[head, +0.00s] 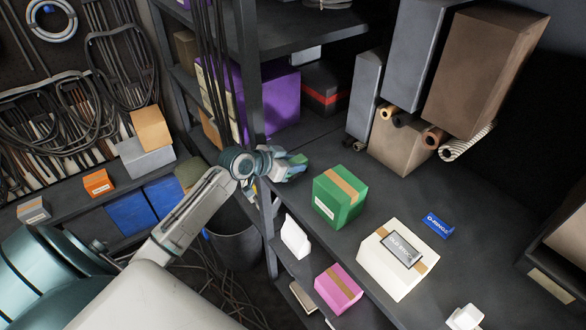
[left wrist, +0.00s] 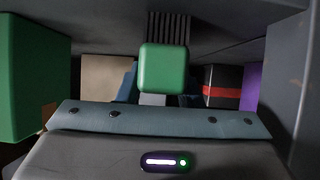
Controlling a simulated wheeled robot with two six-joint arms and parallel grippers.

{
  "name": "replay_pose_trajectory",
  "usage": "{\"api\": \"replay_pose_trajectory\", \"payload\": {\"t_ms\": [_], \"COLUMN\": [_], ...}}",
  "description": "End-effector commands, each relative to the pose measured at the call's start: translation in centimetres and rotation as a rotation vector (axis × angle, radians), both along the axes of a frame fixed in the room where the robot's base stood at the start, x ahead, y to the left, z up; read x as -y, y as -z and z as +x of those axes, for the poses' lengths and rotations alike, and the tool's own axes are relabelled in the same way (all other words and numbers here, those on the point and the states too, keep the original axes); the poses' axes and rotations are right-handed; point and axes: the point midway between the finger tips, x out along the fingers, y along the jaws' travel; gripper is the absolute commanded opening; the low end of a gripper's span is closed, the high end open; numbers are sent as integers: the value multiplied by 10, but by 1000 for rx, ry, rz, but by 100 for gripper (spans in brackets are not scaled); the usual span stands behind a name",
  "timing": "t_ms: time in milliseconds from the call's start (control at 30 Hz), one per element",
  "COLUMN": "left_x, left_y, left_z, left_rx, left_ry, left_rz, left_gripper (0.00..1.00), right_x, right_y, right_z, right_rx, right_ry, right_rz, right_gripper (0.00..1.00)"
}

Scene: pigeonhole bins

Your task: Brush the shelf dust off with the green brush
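The green brush (left wrist: 163,68) is straight ahead in the left wrist view, with dark bristles (left wrist: 168,27) beyond its green block. Only a small green part of it shows in the head view (head: 298,159). My left gripper (head: 290,167) reaches over the front edge of the dark shelf (head: 320,145) and is shut on the brush. Its fingers are largely hidden behind the palm in the wrist view. I cannot make out dust on the shelf. My right gripper is not in view.
A green box (head: 338,200) stands right of the gripper. A dark box with a red band (head: 325,88) and a purple bin (head: 270,100) are behind it. A grey post (head: 250,65) rises close by. A cream box (head: 393,262) and a blue label (head: 437,225) are further right.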

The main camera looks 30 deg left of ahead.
Motion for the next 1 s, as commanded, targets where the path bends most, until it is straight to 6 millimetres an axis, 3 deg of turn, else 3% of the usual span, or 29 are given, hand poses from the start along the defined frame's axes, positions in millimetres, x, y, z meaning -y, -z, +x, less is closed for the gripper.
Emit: {"api": "replay_pose_trajectory", "payload": {"t_ms": [367, 1000], "left_x": [0, 0], "left_y": [-4, -43], "left_z": [0, 0], "left_rx": [0, 0], "left_ry": [0, 0], "left_rz": [0, 1], "left_gripper": [5, 5], "right_x": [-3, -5], "right_y": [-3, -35], "right_z": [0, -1], "right_rx": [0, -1], "right_ry": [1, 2], "right_rz": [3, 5], "right_gripper": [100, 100]}}
